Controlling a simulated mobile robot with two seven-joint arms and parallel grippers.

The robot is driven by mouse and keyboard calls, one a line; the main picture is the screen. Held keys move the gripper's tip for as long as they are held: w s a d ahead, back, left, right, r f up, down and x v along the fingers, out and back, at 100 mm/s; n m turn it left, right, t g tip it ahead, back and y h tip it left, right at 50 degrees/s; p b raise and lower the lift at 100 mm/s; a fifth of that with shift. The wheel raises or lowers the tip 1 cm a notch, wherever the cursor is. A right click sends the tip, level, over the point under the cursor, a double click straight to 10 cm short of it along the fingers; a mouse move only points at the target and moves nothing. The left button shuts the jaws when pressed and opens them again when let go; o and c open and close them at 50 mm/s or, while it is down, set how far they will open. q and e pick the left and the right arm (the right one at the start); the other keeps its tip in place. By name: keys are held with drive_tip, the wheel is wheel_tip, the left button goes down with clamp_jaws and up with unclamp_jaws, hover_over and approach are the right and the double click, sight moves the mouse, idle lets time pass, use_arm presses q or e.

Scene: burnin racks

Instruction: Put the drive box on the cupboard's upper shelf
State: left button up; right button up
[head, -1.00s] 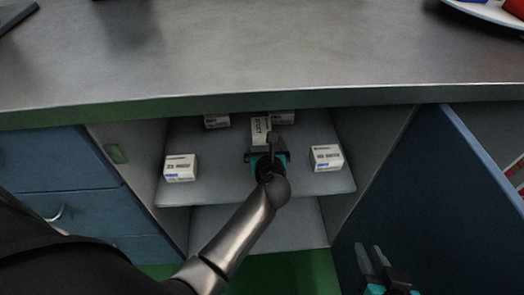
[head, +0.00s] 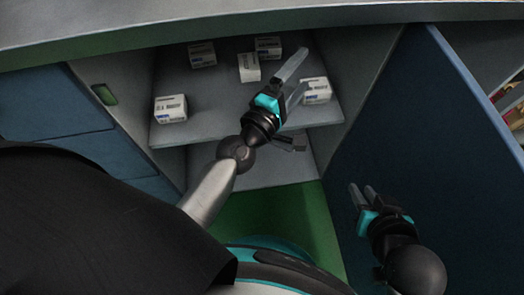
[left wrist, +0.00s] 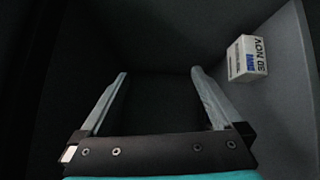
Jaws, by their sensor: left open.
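Several small white boxes with blue marks and dark print stand on the cupboard's upper shelf (head: 215,116). The middle box (head: 249,67), which my left gripper was at a second ago, stands there clear of the fingers. My left gripper (head: 303,67) is open and empty, its fingers pointing up and right, in front of the shelf near the right front box (head: 315,90). One white box (left wrist: 247,58) shows right of the open fingers in the left wrist view. My right gripper (head: 361,187) is empty, its fingers apart, in front of the blue door.
Other boxes stand at the front left (head: 171,109), back left (head: 202,54) and back right (head: 268,47). The lower shelf (head: 260,174) lies below. The open blue door (head: 425,140) bounds the right side, and the worktop edge (head: 230,25) overhangs the top.

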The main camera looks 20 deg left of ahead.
use_arm(q)
drive_tip(key=s+d+f+m+g+h, duration=0.25)
drive_tip(key=s+d+m+g, duration=0.2)
drive_tip(key=m, duration=0.45)
drive_tip(key=s+a+f+m+g+y, duration=0.4)
drive_tip(key=s+a+f+m+g, duration=0.1)
drive_tip(key=s+m, duration=0.6)
drive_tip(key=shift+a+f, duration=0.65)
drive_tip(key=shift+f, duration=0.25)
